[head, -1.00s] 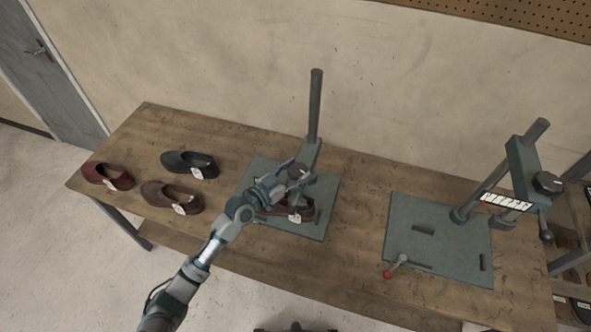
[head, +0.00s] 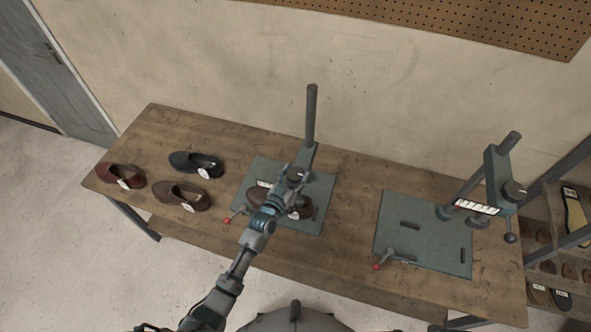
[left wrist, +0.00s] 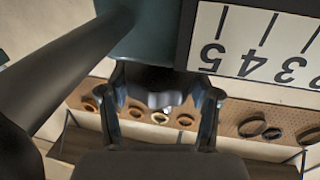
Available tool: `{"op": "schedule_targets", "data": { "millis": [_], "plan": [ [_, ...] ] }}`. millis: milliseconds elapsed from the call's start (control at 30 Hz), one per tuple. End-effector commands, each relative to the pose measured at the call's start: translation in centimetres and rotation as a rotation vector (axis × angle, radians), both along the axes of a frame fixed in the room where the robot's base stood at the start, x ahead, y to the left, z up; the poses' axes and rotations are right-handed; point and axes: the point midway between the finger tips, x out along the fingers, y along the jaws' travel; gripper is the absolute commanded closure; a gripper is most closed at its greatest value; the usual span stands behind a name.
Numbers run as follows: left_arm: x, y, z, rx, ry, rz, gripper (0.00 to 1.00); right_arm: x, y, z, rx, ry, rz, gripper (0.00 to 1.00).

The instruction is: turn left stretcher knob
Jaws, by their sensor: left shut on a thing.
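The left stretcher (head: 311,130) stands on the table with a tall dark post and a green base plate. Its dark round knob (head: 296,173) is at the head of the stretcher. My left gripper (head: 290,180) reaches up to this knob and is shut on it. In the left wrist view, the two fingers of my left gripper (left wrist: 163,95) stand either side of the dark knob (left wrist: 165,77), under the green head. A white number scale (left wrist: 260,42) is beside it. A brown shoe (head: 303,212) sits under the head, partly hidden by my arm. My right gripper is not in view.
The wooden table (head: 340,262) holds three shoes at left, including a red one (head: 120,176). A red-tipped lever (head: 229,219) is on the left base plate. The right stretcher (head: 497,180) stands empty at right. A shoe rack (head: 565,235) is beyond the table's right end.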

Motion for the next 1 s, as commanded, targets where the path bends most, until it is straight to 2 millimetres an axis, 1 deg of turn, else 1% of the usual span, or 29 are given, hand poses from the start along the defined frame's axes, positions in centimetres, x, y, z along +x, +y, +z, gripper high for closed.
{"op": "schedule_targets", "data": {
  "millis": [200, 233, 267, 300, 333, 633, 733, 867, 1000],
  "plan": [
    [0.0, 0.0, -0.3, 0.002, 0.002, 0.000, 0.72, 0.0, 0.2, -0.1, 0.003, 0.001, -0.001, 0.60],
    [0.0, 0.0, -0.3, 0.003, 0.003, -0.001, 0.35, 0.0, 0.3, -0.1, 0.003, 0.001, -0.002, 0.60],
    [0.0, 0.0, -0.3, 0.003, 0.003, -0.001, 0.28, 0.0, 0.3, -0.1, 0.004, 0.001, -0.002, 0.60],
    [0.0, 0.0, -0.3, 0.003, 0.003, -0.001, 0.18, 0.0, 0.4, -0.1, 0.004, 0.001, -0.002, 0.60],
    [0.0, 0.0, -0.3, 0.003, 0.003, -0.001, 0.12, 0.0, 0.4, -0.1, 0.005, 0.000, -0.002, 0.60],
    [-0.1, 0.0, -0.2, 0.002, 0.002, -0.002, 0.12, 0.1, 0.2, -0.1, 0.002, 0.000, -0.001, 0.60],
    [-0.5, 0.2, -0.3, 0.002, 0.004, -0.002, 0.12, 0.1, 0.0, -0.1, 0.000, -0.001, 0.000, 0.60],
    [-2.2, 1.2, -0.3, 0.005, 0.004, -0.002, 0.12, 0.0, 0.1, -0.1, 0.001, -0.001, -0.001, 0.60],
    [-5.1, 2.7, -0.4, 0.004, 0.006, -0.003, 0.12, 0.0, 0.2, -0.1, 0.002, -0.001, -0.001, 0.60]
  ]
}}
